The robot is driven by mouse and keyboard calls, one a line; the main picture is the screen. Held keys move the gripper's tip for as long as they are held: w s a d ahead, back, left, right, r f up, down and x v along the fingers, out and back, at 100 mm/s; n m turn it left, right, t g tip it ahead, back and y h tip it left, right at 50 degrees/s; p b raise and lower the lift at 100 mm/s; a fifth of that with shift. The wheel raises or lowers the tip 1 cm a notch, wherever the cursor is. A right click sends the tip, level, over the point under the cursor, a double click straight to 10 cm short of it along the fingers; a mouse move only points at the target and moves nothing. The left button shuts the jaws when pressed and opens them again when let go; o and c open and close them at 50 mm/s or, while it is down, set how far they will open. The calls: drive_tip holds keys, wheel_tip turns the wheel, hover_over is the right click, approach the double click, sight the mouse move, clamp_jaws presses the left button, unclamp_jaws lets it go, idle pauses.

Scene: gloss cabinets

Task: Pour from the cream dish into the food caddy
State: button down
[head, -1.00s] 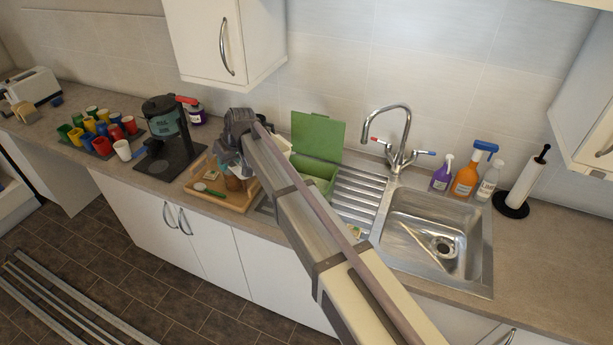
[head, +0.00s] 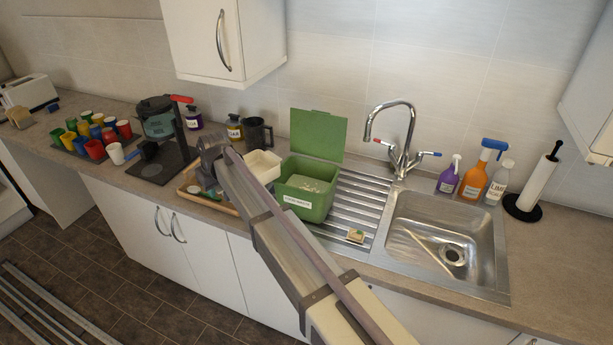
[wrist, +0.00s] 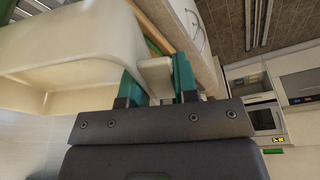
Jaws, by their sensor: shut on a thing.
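The cream dish (head: 263,167) is a shallow rectangular dish, held above the counter just left of the food caddy, close to its rim. My gripper (wrist: 158,78) is shut on the dish's small handle tab, with a green finger on each side. In the wrist view the dish (wrist: 80,45) fills the upper left; its contents cannot be made out. The food caddy (head: 304,206) is a green box with a white label, its lid (head: 318,134) raised at the back. Pale material (head: 308,184) shows inside it. My arm hides part of the gripper in the head view.
A wooden tray (head: 190,190) lies partly under my arm. A coffee maker (head: 160,130), jars and a dark mug (head: 257,133) stand behind and left. The ribbed drainer (head: 352,210), a sponge (head: 355,236), tap (head: 400,150) and sink (head: 445,235) are right.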

wheel_tip(320, 180, up, 3)
drive_tip(key=p, duration=0.3)
drive_tip(key=shift+r, duration=0.1)
